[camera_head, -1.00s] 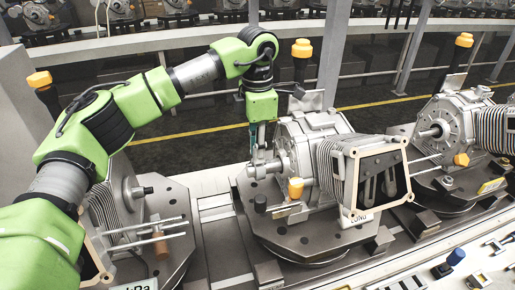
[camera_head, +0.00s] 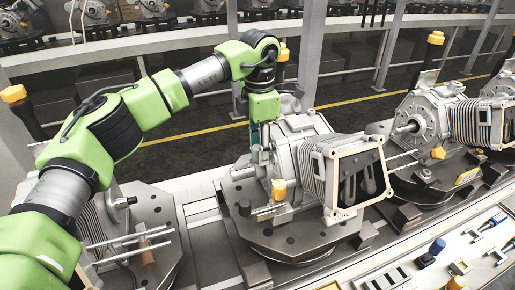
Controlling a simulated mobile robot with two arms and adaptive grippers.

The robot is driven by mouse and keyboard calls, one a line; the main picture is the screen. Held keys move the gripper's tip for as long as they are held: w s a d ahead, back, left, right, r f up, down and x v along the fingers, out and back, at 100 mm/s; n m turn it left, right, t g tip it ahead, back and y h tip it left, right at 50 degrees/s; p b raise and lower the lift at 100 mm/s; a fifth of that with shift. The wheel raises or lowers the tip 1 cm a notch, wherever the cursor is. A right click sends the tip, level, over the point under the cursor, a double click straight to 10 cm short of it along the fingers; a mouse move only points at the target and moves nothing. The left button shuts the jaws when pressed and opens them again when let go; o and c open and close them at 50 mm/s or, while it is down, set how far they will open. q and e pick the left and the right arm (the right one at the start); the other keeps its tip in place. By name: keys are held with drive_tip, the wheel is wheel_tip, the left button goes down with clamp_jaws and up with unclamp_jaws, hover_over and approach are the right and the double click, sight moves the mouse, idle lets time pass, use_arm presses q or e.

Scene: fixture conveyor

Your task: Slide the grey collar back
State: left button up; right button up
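The middle engine (camera_head: 292,160) sits on a grey round-cornered plate on the conveyor, its finned cylinder facing front right. My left gripper (camera_head: 256,140) points down at the left side of this engine, by the shaft end. Its fingers are small and dark against the grey metal. I cannot tell whether they are open or shut, or whether they touch anything. Light grey shaft parts (camera_head: 242,171) show just below and left of the fingers. The grey collar cannot be told apart clearly from them. My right gripper is out of view.
A second engine (camera_head: 420,118) stands on its plate to the right, and another, partly behind my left arm, to the left. An orange-capped post (camera_head: 283,53) rises behind the middle engine. A light bench (camera_head: 372,268) with small tools lies at front right.

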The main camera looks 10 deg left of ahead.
use_arm(q)
drive_tip(key=shift+a, duration=0.1)
drive_tip(key=shift+r, duration=0.2)
wheel_tip(320, 180, up, 12)
drive_tip(key=shift+f, duration=0.2)
drive_tip(key=shift+f, duration=0.1)
